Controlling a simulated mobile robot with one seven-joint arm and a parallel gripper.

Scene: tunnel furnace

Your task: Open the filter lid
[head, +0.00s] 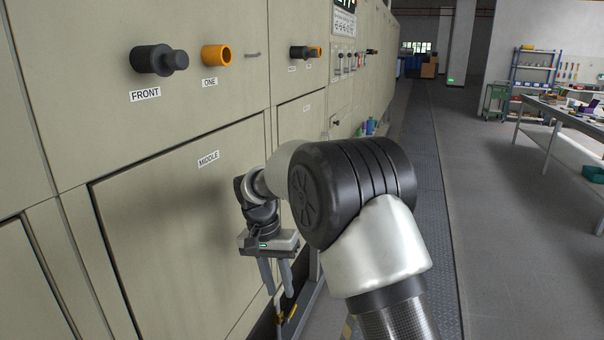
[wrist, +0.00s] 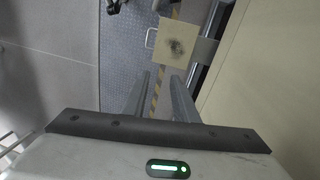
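My gripper (head: 280,293) points down in front of the beige furnace wall, low beside the panel labelled MIDDLE (head: 170,225). Its two fingers are apart with nothing between them; they also show in the wrist view (wrist: 160,76). Beyond the fingertips in the wrist view is a square beige plate (wrist: 188,56) with a dark smudge. A small pale handle (wrist: 150,38) shows beside its left edge. I cannot tell for sure whether this plate is the filter lid. No part marked as a filter lid is readable in the head view.
A black knob (head: 158,60) and an orange-ringed knob (head: 216,56) sit on the wall above. A small orange part (head: 292,313) is low below my gripper. The aisle floor (head: 490,200) to the right is clear; a workbench (head: 565,115) stands further right.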

